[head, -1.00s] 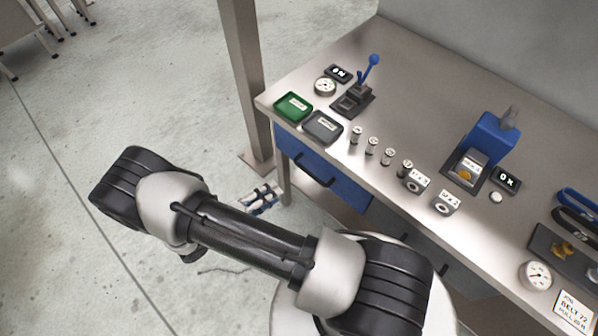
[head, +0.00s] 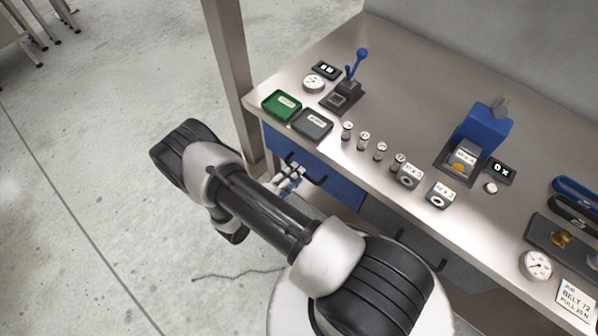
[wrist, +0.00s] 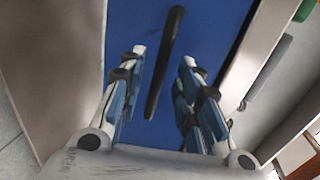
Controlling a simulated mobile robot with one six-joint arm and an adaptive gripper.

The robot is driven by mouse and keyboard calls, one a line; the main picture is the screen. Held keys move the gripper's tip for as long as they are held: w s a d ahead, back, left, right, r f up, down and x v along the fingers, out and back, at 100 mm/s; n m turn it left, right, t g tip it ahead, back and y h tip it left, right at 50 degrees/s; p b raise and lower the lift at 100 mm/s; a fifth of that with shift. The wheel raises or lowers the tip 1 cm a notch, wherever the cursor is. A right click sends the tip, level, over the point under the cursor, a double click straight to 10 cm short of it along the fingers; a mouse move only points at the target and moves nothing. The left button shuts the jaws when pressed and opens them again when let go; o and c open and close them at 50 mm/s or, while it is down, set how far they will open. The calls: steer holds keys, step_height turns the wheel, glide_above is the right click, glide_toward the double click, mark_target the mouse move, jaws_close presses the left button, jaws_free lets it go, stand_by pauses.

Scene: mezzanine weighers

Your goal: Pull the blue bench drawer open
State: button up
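The blue bench drawer (head: 336,183) sits under the left part of the bench top and looks shut. Its dark bar handle (head: 308,176) is on the front. My gripper (head: 290,178) is in front of the drawer near the handle. In the wrist view, the blue drawer front (wrist: 205,40) fills the middle and the black handle (wrist: 165,62) runs lengthwise between the two fingers. My gripper (wrist: 165,65) is open there, with a gap between each finger and the handle. Whether the fingertips reach past the handle I cannot tell.
The metal bench top (head: 420,120) carries a green tray (head: 281,105), a grey tray (head: 312,124), small weights and a blue lever press (head: 345,95). A bench post (head: 232,75) stands left of the drawer. The floor (head: 90,200) at left is clear.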

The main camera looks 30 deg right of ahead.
steer(key=shift+x, duration=1.5)
jaws_close()
